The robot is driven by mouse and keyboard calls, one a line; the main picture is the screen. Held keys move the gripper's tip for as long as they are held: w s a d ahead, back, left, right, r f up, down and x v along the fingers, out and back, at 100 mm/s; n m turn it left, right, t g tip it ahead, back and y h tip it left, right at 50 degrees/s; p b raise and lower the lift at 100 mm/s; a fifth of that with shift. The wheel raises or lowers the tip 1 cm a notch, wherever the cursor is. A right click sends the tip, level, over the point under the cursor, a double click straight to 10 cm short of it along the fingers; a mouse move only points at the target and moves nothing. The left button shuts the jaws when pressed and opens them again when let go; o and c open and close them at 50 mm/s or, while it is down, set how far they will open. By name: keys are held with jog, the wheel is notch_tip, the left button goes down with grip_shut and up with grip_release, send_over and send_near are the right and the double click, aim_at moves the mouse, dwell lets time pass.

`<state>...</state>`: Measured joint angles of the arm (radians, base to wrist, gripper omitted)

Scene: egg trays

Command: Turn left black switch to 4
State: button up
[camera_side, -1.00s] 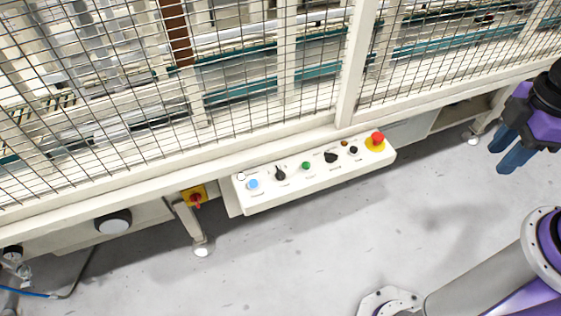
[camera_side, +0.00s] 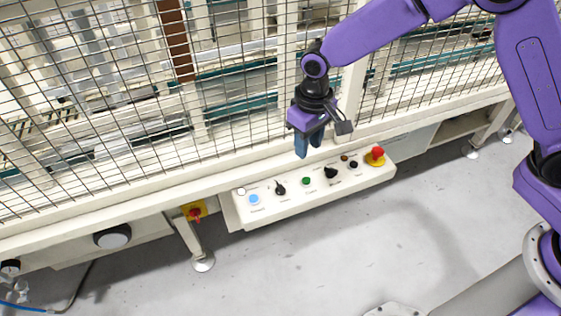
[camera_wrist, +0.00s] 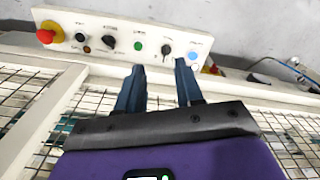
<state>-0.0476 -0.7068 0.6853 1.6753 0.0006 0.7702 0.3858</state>
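The left black switch (camera_side: 280,189) sits on the white control panel (camera_side: 290,215), between a light blue button (camera_side: 254,199) and a green button (camera_side: 306,181). In the wrist view the same switch (camera_wrist: 166,47) lies ahead of the fingertips. Its setting is too small to read. A second black switch (camera_side: 331,172) is right of the green button. My gripper (camera_side: 308,147) is above and behind the panel, apart from it, fingers pointing down. In the wrist view its two blue fingers (camera_wrist: 159,68) are apart with nothing between them.
A red emergency button (camera_side: 377,153) on a yellow base stands at the panel's right end. A small dark button (camera_side: 353,164) is beside it. The wire mesh fence (camera_side: 240,110) rises behind the panel. The floor in front is clear.

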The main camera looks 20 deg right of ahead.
jog(key=w+a+f+m, duration=0.2)
jog(key=w+a+f, duration=0.1)
jog(key=w+f, duration=0.3)
jog(key=m, duration=0.2)
send_over(280, 185)
notch_tip(280, 185, down, 8)
jog(key=shift+f, duration=4.1)
jog(key=shift+f, duration=0.3)
